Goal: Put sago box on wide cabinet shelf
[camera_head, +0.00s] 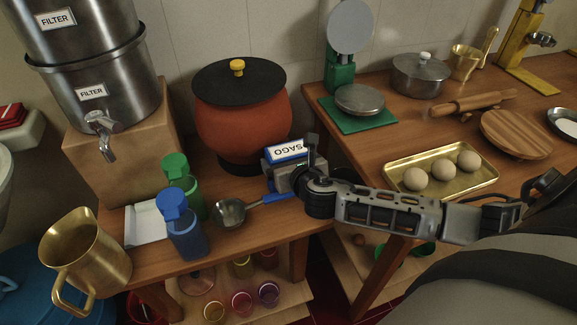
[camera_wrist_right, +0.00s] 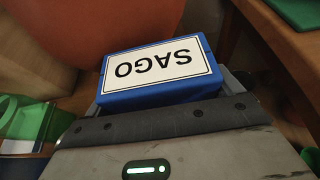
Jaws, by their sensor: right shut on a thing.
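The sago box (camera_head: 288,151) is blue with a white label reading SAGO. My right gripper (camera_head: 296,172) is shut on it, by the right rear part of the lower wooden table, in front of the orange pot. In the right wrist view the box (camera_wrist_right: 158,72) lies just beyond the gripper's edge (camera_wrist_right: 160,118), its label facing the camera upside down. The fingertips are largely hidden, and I cannot tell whether the box touches the table. My left gripper is not in view. I cannot tell which surface is the wide cabinet shelf.
An orange pot (camera_head: 238,112) with a black lid stands behind the box. A ladle (camera_head: 232,211), green bottle (camera_head: 178,170) and blue bottle (camera_head: 181,228) are left of it. The right table holds a scale (camera_head: 359,99) and a brass tray (camera_head: 398,182) of dough balls.

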